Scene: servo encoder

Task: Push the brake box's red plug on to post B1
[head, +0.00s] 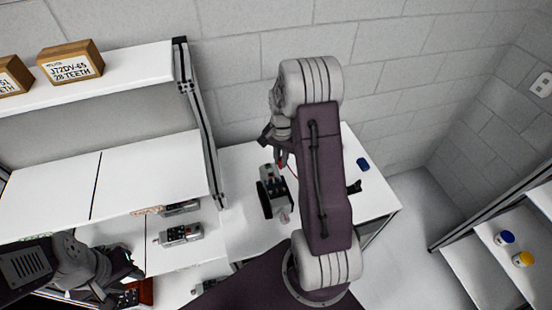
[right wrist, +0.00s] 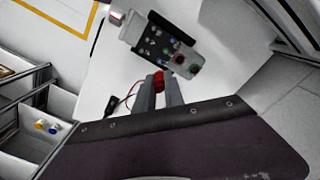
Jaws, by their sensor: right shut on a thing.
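My right gripper (right wrist: 159,90) is shut on the red plug (right wrist: 158,80), which shows between its fingertips in the right wrist view. A red lead runs from the plug toward a small black box (right wrist: 111,107), likely the brake box. Just beyond the fingertips is a grey and black servo unit (right wrist: 150,35) with several coloured posts; I cannot read which is B1. The plug looks apart from the posts. In the head view my right gripper (head: 278,152) is at the far end of the servo unit (head: 271,193). My left gripper (head: 128,265) is at lower left, its jaws unclear.
The white table (head: 240,165) has free room around the servo unit. A blue item (head: 363,164) and a black item (head: 354,187) lie right of my right arm. Similar grey units (head: 180,235) sit on the left shelves. Boxes labelled with teeth counts (head: 71,62) stand on the upper shelf.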

